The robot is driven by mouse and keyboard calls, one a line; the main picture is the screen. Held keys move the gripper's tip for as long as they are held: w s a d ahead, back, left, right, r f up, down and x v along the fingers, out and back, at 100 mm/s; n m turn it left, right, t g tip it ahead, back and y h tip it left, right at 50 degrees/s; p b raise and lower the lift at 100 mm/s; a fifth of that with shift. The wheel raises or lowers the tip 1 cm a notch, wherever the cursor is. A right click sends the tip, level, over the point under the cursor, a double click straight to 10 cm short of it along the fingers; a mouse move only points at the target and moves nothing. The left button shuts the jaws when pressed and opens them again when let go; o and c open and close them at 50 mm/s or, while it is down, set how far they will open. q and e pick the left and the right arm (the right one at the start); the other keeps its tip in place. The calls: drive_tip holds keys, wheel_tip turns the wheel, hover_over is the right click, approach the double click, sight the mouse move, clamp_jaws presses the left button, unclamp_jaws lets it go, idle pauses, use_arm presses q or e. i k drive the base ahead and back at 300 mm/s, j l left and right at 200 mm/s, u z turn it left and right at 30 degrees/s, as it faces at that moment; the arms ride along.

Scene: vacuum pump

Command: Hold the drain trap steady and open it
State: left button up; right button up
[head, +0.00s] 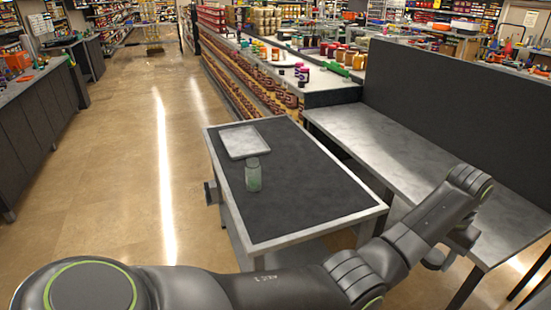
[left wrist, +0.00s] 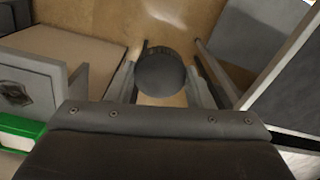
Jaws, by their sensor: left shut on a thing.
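A small translucent greenish jar (head: 253,175) stands upright on the dark top of the grey-edged cart (head: 312,215) in the head view. It may be the drain trap, but I cannot be sure. No gripper touches it. My left gripper (head: 447,250) is well to its right, beyond the cart's right edge, near the long grey bench. In the left wrist view, my left gripper (left wrist: 162,80) is shut on a dark round cap-like thing (left wrist: 160,72) between its fingers. The cap's underside is hidden. My right gripper is not in view.
A pale tray (head: 244,141) lies at the cart's far left corner. A long grey bench (head: 400,165) with a tall dark panel (head: 455,105) stands to the right. Shelves and crowded counters fill the back. The floor left of the cart is clear.

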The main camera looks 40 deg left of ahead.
sight(253, 168)
drive_tip(key=i+j+z, duration=0.1)
drive_tip(key=j, duration=0.3)
drive_tip(key=i+j+z, duration=0.1)
drive_tip(key=j, duration=0.35)
drive_tip(key=i+j, duration=0.1)
drive_tip(key=j, duration=0.3)
drive_tip(key=i+j+z, duration=0.15)
drive_tip(key=j, duration=0.3)
drive_tip(key=i+j, duration=0.1)
drive_tip(key=j, duration=1.05)
drive_tip(key=i+j, duration=0.15)
drive_tip(key=j, duration=0.45)
